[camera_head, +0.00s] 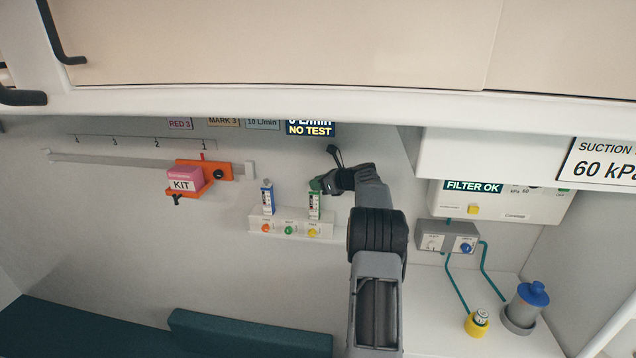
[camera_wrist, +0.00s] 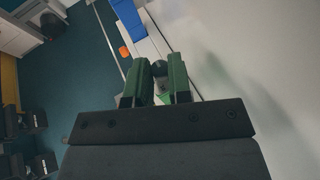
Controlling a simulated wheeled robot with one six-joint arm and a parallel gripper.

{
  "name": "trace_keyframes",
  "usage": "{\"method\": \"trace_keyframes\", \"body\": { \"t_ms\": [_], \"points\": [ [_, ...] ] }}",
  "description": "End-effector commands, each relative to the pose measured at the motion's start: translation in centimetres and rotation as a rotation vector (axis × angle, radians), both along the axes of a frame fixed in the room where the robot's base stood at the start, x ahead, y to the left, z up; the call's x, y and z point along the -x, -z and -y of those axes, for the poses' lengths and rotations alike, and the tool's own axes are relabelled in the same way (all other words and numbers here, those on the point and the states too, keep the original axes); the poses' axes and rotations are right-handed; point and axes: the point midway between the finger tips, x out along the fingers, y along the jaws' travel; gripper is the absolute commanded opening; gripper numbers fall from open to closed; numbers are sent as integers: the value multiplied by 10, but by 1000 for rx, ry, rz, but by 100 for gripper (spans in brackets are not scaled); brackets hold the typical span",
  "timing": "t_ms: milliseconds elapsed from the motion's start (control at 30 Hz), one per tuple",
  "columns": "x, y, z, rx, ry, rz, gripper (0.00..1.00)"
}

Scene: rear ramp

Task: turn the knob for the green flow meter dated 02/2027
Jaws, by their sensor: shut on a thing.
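The green-marked flow meter (camera_head: 314,205) stands upright at the right on a white wall block (camera_head: 262,228). A blue-marked flow meter (camera_head: 267,198) stands to its left. The small print on both is too small to read, so I cannot confirm a date. My gripper (camera_head: 318,184) is at the top of the green meter, reaching in from the right. In the wrist view, a dark round knob (camera_wrist: 159,68) sits between my two fingers, which are shut on it. The fingers hide much of the knob and the meter below.
Orange (camera_head: 266,228), green (camera_head: 289,230) and yellow (camera_head: 312,233) round parts line the block's front. A pink kit box (camera_head: 181,181) sits on an orange rail holder at left. A suction unit (camera_head: 500,203) and a blue-lidded canister (camera_head: 525,305) stand at right. An overhead cabinet (camera_head: 300,45) runs above.

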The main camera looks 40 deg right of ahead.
Motion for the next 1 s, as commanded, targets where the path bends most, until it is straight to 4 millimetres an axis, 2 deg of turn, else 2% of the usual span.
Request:
{"method": "trace_keyframes", "body": {
  "t_ms": [500,533,700,800,1000],
  "points": [
    [0,0,0,0,-23,0,0],
    [0,0,0,0,-23,0,20],
    [0,0,0,0,-22,0,36],
    [0,0,0,0,-22,0,44],
    [0,0,0,0,-22,0,44]
  ]
}}
